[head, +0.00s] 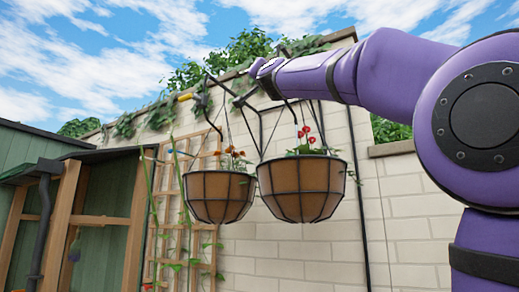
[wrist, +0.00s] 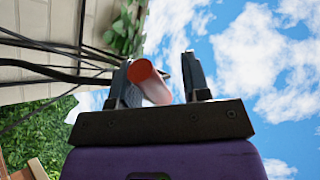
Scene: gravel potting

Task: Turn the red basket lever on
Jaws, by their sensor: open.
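The red lever's rod (wrist: 143,71) shows in the wrist view, with a round red end and a paler pink shaft. It lies between the two dark fingers of my gripper (wrist: 158,65), close to the left finger, with a gap to the right finger. The fingers are apart, and I cannot tell whether the left one touches the rod. In the head view the red lever is hidden by my arm's end. The hanging basket with red flowers (head: 302,188) hangs below my arm.
A second basket with orange flowers (head: 217,196) hangs to the left. A yellow-ended lever (head: 186,97) sticks out above it. Black brackets and hanging rods are close to my gripper. Behind are a pale block wall (head: 420,213), a trellis (head: 163,230) and a green shed (head: 30,155).

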